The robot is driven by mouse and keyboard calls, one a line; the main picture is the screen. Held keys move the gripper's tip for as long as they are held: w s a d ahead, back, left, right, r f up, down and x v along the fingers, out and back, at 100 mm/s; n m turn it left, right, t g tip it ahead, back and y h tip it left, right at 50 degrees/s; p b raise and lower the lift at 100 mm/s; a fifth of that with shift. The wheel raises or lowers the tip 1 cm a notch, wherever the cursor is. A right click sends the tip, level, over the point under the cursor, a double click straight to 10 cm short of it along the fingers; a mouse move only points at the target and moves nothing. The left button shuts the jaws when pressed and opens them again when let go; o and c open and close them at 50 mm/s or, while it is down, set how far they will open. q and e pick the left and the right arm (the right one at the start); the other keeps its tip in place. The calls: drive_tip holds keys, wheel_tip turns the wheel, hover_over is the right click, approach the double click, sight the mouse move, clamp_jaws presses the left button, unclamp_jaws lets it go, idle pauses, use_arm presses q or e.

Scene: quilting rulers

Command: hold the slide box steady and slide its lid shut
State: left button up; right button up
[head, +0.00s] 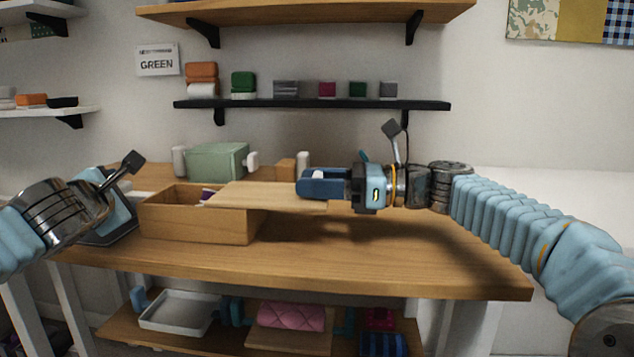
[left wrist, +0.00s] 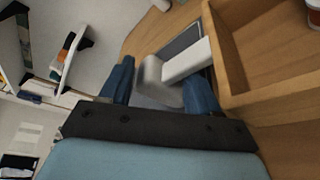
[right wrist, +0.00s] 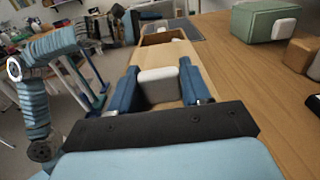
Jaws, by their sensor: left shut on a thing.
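The wooden slide box (head: 198,221) stands on the left of the table. Its left part is open and dark items lie inside. The flat wooden lid (head: 275,196) covers the right part and sticks out well past the box's right end. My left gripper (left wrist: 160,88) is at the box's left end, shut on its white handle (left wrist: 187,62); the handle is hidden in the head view. My right gripper (head: 308,184) is at the lid's right end. Its fingers stand either side of the lid's white grip (right wrist: 158,88); whether they press on it is unclear.
A green box (head: 217,162) with white handles stands behind the slide box, beside a small wooden block (head: 286,170). A dark tablet-like panel (head: 112,225) is by my left gripper. The table (head: 400,255) is clear at the front right.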

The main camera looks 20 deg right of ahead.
sight(244, 191)
clamp_jaws()
drive_tip(key=x, duration=1.2)
drive_tip(key=shift+s, duration=0.1)
use_arm(q)
drive_tip(key=shift+d, duration=0.1)
use_arm(e)
drive_tip(key=shift+a, duration=0.25)
drive_tip(key=o, duration=0.6)
unclamp_jaws()
drive_tip(key=shift+o, duration=0.3)
drive_tip(key=shift+d, duration=0.15)
